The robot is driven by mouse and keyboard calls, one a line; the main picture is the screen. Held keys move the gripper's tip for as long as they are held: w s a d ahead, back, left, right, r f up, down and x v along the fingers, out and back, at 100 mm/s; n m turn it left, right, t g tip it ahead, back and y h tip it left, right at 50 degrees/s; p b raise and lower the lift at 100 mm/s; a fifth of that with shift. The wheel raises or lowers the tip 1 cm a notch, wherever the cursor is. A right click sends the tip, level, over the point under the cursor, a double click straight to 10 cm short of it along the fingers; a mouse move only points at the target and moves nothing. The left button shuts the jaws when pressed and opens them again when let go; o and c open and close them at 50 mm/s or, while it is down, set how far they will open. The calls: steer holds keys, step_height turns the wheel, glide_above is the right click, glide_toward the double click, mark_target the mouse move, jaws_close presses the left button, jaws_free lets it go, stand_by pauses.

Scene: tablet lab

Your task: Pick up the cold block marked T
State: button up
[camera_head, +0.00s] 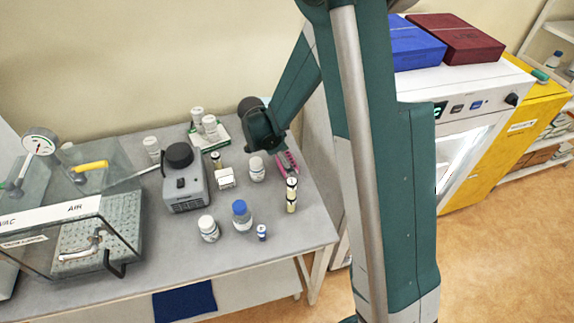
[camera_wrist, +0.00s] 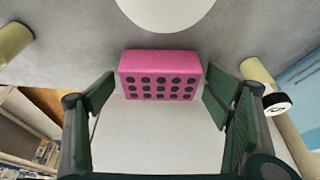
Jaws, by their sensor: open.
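A pink block (camera_wrist: 160,75) with rows of dark round holes lies on the grey bench in the wrist view. It also shows in the head view (camera_head: 289,164), partly hidden behind my arm's end. No letter T can be read on it. My gripper (camera_wrist: 158,97) is open, with one green finger on each side of the picture. The block sits between and just beyond the fingertips, and nothing is held. In the head view my gripper (camera_head: 266,137) is over the bench's back right, close to the block, its fingers mostly hidden.
A white round lid (camera_wrist: 165,12) is just beyond the block. Cream vials (camera_head: 291,195) stand near the block, with a white bottle (camera_head: 256,169) to its left. A blue-capped bottle (camera_head: 241,215) and grey device (camera_head: 184,180) stand farther left.

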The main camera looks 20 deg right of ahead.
steer(key=shift+f, duration=0.15)
steer(key=shift+c, duration=0.7)
steer(key=c, duration=0.9)
